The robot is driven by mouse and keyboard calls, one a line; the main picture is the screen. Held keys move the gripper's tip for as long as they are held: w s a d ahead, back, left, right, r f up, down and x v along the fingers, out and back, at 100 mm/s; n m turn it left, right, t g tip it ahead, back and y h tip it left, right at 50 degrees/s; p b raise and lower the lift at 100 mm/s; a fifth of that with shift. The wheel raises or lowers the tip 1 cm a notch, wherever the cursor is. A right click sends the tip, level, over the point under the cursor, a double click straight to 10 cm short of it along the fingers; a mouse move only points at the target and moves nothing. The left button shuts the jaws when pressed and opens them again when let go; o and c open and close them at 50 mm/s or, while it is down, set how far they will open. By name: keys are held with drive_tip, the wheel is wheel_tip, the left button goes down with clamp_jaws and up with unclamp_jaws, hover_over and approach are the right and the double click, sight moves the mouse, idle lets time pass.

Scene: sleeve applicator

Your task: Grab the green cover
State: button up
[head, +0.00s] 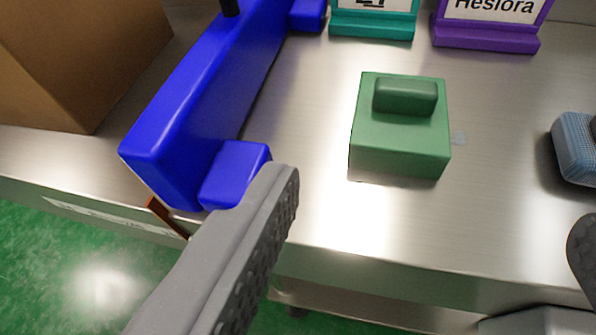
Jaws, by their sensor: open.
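The green cover (400,140) is a block with a raised, rounded grip on its top. It stands on the shiny metal table, right of the picture's centre. My gripper (437,207) is open and empty. Its left finger reaches in from the bottom, and its right finger shows only in part at the right edge. The cover lies beyond the fingertips, between them in the picture and apart from both.
A blue frame (210,105) stands left of the cover, close to my left finger. A brown box (75,60) is at the upper left. A teal sign (372,27) and a purple sign (487,38) stand behind. A blue-grey object (574,148) is at right. The metal table (310,120) is clear around the cover.

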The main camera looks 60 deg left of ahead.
sight(408, 101)
drive_tip(key=b+x, duration=0.1)
drive_tip(key=x, duration=0.7)
drive_tip(key=shift+s+a, duration=0.1)
drive_tip(key=shift+s, duration=0.1)
drive_tip(key=shift+b+x, duration=1.05)
drive_tip(key=shift+x, duration=2)
drive_tip(key=shift+a+r, duration=0.1)
drive_tip(key=shift+r, duration=0.15)
drive_tip(key=c, duration=1.1)
